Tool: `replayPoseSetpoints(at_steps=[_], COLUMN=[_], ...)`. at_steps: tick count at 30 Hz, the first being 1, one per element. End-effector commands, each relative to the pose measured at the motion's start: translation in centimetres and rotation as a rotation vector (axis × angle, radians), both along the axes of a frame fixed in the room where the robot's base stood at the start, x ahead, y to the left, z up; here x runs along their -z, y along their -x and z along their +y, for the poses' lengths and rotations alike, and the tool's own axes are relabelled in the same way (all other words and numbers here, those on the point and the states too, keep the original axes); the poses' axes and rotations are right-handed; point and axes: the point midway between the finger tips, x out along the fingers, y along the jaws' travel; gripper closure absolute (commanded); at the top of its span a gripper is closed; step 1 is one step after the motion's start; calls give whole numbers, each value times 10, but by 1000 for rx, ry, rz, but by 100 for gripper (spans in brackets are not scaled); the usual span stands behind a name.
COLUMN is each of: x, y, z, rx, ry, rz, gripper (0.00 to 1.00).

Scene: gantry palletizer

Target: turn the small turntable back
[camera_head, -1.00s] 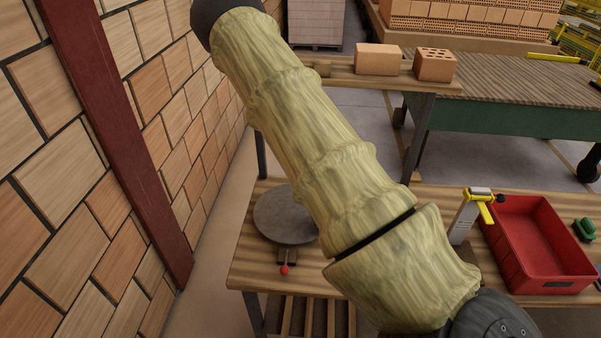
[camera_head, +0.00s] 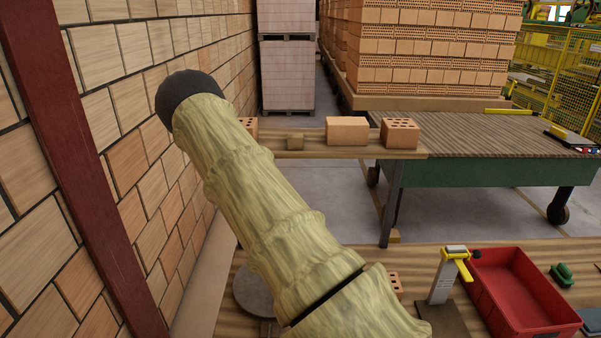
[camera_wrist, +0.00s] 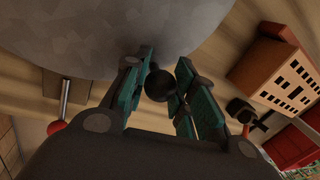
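The small turntable is a round grey disc (camera_head: 250,290), partly behind my arm at the bottom of the head view. Its disc (camera_wrist: 135,25) fills the top of the wrist view. A metal lever with a red ball end (camera_wrist: 57,127) sticks out at its left. A black ball knob (camera_wrist: 158,86) sits just off the disc's rim, between the fingers of my gripper (camera_wrist: 160,85). Both fingers appear to be against the knob, one on each side. What the knob is fixed to is hidden. My gripper is hidden by my arm in the head view.
A brick (camera_wrist: 275,72) lies on the bench right of the gripper. A clamp-like tool with a yellow handle (camera_head: 457,262) and a red crate (camera_head: 530,325) stand farther right. A shelf (camera_head: 300,153) with bricks is behind. A brick wall (camera_head: 130,150) closes the left side.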

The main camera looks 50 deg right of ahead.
Motion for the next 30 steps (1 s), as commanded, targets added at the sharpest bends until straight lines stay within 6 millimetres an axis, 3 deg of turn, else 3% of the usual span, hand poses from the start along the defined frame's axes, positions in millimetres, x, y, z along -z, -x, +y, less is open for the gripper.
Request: replayPoseSetpoints(at_steps=[1,3,17,30], x=[0,0,-6,-66], y=[-2,-2,-2,-11], z=[0,0,1,9], rx=[-2,-2,-4,-4], ry=[0,0,1,1], rz=[-3,-3,-1,-2], gripper=[64,51,51,51])
